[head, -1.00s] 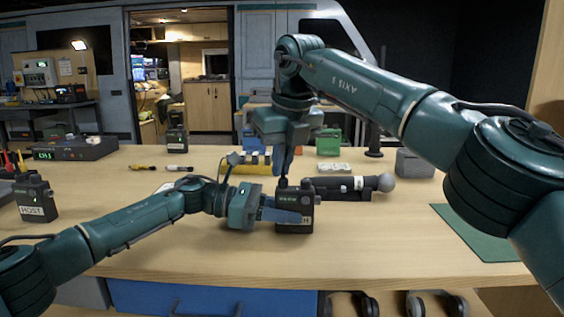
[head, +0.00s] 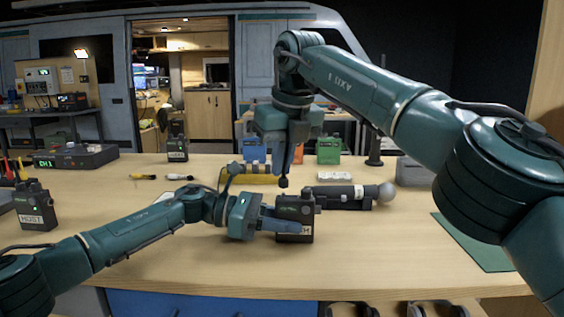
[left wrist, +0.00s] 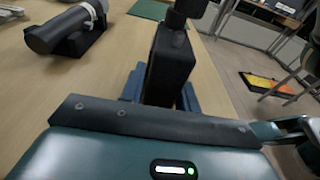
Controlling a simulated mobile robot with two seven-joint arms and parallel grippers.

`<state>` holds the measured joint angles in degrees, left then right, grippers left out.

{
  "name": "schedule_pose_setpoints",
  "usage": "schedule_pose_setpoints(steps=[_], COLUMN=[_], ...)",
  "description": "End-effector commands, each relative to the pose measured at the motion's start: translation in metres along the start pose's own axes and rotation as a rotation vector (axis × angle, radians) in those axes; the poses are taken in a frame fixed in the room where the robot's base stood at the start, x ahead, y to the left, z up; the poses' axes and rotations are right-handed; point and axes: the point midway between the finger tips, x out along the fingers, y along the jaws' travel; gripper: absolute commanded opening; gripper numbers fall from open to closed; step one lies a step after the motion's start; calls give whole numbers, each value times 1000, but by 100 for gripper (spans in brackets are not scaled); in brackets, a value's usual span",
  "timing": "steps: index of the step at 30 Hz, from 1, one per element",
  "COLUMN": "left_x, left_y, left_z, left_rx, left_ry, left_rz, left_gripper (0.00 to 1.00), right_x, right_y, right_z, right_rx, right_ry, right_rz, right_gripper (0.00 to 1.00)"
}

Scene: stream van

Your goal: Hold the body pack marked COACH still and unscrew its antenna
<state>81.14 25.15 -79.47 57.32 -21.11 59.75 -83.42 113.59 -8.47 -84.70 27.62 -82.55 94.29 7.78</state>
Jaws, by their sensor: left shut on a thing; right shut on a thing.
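The body pack (head: 295,203) stands upright near the table's front middle; only the end of its label shows past my fingers. My left gripper (head: 285,220) is shut around it from the left. The pack's dark body (left wrist: 170,65) also shows between the fingers in the left wrist view. My right gripper (head: 285,168) is above the pack, pointing down, shut on the antenna (head: 283,183). Only the antenna's dark lower end shows under the fingertips, with a small gap above the pack's top in the head view. The rest of it is hidden by the fingers.
A dark microphone (head: 345,196) lies just behind and right of the pack. A HOST pack (head: 36,205) stands at the left, another pack (head: 177,143) at the back. A green mat (head: 478,247) lies at the right.

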Motion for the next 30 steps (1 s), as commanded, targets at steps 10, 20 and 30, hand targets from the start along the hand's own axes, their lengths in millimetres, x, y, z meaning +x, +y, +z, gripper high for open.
schedule_pose_setpoints(steps=[10,20,30], left_x=[0,-4,-66], left_y=[0,0,1], left_z=[0,0,0], left_rx=[0,0,-1], left_ry=[0,0,-1], left_rz=[0,1,6], left_gripper=[55,57,57], right_x=[0,0,0], right_y=[0,0,0], right_z=[0,0,0], right_rx=[0,0,0], right_ry=[0,0,0], right_rz=[0,0,0], right_gripper=[0,0,0])
